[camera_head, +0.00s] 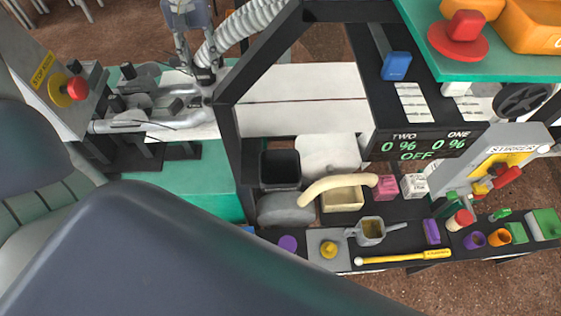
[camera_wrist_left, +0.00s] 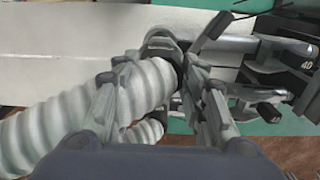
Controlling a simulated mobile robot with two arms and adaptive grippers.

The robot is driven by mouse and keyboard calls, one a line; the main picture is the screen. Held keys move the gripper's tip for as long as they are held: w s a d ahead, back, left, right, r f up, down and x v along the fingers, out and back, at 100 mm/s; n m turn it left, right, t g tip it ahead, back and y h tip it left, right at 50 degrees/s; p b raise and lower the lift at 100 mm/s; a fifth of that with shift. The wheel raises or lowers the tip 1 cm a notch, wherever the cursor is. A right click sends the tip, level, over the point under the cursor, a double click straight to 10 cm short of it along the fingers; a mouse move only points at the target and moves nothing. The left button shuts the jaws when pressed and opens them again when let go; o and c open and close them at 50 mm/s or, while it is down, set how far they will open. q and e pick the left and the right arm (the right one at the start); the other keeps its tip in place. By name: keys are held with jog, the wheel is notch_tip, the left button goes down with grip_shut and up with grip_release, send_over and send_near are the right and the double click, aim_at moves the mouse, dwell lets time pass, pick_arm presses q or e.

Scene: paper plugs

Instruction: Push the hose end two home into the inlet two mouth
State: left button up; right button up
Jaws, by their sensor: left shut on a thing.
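The white ribbed hose (camera_head: 240,28) runs in from the upper right in the head view and down to my left gripper (camera_head: 204,74). In the left wrist view the hose (camera_wrist_left: 60,122) comes from the lower left, and my left gripper (camera_wrist_left: 155,72) is shut around its end. A dark ring (camera_wrist_left: 163,44) is just beyond the hose end, close to or touching it. I cannot tell whether it is the inlet two mouth or how deep the end sits. Grey metal pipework (camera_head: 135,118) lies under and left of the gripper. My right gripper is not in view.
A stop button box (camera_head: 65,88) stands at the left. A black frame post (camera_head: 228,150) rises just right of the pipework. A display (camera_head: 425,144) reads TWO 0 %, ONE 0 %, OFF. A white panel (camera_head: 290,110) is clear. Small objects crowd the lower right table.

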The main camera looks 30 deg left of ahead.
aim_at(206, 76)
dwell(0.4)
pick_arm(q)
jog(key=shift+b, duration=0.45)
jog(key=shift+f+b, duration=2.95)
jog(key=shift+b, duration=0.2)
jog(key=o, duration=1.3)
jog(key=shift+r, duration=0.1)
jog(key=shift+r+p, duration=1)
jog(key=shift+r, duration=1.05)
